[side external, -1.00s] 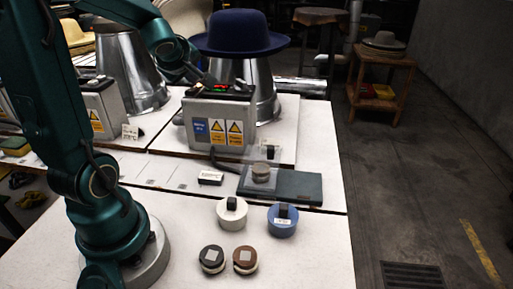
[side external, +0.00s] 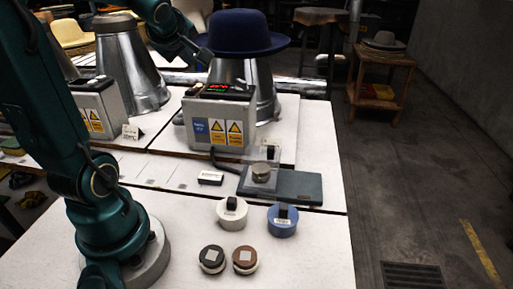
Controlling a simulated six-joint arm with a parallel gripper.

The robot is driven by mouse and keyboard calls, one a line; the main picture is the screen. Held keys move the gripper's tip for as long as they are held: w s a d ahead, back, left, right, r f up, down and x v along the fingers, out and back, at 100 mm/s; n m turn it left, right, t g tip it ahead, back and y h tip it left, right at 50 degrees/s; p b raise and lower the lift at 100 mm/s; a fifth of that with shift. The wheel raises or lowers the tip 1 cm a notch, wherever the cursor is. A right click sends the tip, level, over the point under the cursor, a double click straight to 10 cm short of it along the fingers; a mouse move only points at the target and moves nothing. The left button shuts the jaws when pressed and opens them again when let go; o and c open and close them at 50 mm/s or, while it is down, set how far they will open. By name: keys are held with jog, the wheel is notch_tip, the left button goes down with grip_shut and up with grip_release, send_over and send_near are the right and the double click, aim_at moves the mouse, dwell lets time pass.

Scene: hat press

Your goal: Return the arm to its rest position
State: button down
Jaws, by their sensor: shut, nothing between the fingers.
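My gripper (side external: 203,55) is at the end of my green arm, above the grey control box (side external: 219,119) and close to the left side of the navy blue hat. It is shut with nothing visible in it. The navy hat (side external: 240,33) sits on a metal cone stand (side external: 265,92) behind the control box. The control box has a lit display (side external: 222,88) on top and blue and yellow labels on its front. I cannot tell whether the gripper touches the hat's brim.
On the white table (side external: 310,240) are a white round tin (side external: 232,216), a blue one (side external: 282,223), and dark (side external: 212,259) and brown (side external: 245,260) round pads. A dark teal slab (side external: 298,187) lies behind them. Another box (side external: 100,108) and cone (side external: 128,70) stand left.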

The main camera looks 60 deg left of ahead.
jog(key=shift+d+r, duration=0.1)
jog(key=shift+r, duration=0.5)
jog(key=w+d+r+m+t+h, duration=0.1)
jog(key=w+d+m+t+h, duration=0.1)
jog(key=d, duration=0.6)
jog(key=s+d+f+m+g+h, duration=0.1)
jog(key=s+d+f+m+h, duration=0.2)
jog(key=d+m, duration=0.6)
jog(key=s+d+f+m+g+h, duration=0.1)
jog(key=s+d+f+m+h, duration=0.3)
jog(key=s+d+f+m, duration=0.2)
jog(key=s+d+m, duration=0.2)
jog(key=d+m, duration=0.1)
jog(key=shift+s+f, duration=0.25)
jog(key=shift+f, duration=0.15)
